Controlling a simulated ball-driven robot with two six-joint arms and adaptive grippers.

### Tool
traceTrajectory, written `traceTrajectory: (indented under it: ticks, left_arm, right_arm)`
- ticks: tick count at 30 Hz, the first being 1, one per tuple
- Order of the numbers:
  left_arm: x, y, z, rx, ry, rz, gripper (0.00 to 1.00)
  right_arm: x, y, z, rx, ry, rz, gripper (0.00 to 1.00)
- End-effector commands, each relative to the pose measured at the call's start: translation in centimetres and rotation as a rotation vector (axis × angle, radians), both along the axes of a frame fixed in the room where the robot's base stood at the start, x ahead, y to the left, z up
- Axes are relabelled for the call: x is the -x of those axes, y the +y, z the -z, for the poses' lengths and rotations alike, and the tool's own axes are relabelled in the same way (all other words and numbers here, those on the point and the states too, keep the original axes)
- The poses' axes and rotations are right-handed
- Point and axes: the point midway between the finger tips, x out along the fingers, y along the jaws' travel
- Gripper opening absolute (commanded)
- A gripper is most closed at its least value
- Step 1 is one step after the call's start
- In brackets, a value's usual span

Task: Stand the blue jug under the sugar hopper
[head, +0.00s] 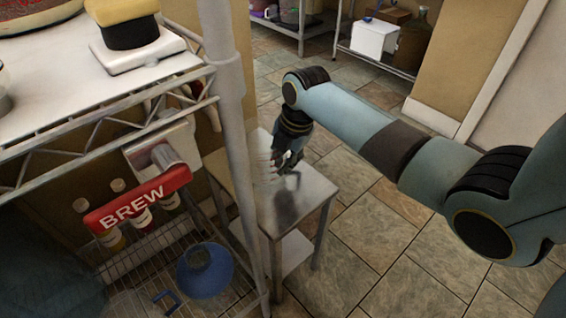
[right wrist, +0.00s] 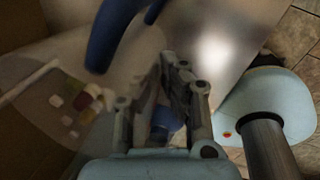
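A clear jug with a thick blue handle (right wrist: 112,38) shows in the right wrist view, close to my right gripper (right wrist: 176,72). In the head view the jug is faint, with pale marks, on the small metal table (head: 312,192). My right gripper (head: 286,166) is low over this table. Its fingertips look close together, with blue between the fingers; whether they grip the handle is unclear. A white wall unit with a cylinder (head: 168,158) hangs above the red BREW sign (head: 138,197); I cannot tell if it is the sugar hopper. My left gripper is out of view.
A blue round-rimmed vessel (head: 206,272) stands on the lower wire shelf. A pale rack post (head: 232,130) separates the shelves from the table. A yellow-and-black item (head: 125,25) sits on a white scale on the upper shelf. Tiled floor is clear at right.

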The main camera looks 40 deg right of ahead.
Motion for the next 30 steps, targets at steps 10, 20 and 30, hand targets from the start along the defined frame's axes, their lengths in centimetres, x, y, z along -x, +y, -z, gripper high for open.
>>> traceTrajectory:
  ticks: [10,20,30]
  left_arm:
    - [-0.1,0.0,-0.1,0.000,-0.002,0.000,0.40]
    - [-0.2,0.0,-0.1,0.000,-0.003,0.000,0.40]
    - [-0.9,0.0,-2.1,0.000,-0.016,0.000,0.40]
  right_arm:
    - [0.0,0.0,0.0,0.000,-0.001,0.000,0.13]
    - [0.0,0.0,0.0,-0.001,-0.001,0.001,0.29]
    - [0.7,-0.3,-4.6,0.001,-0.007,0.001,0.29]
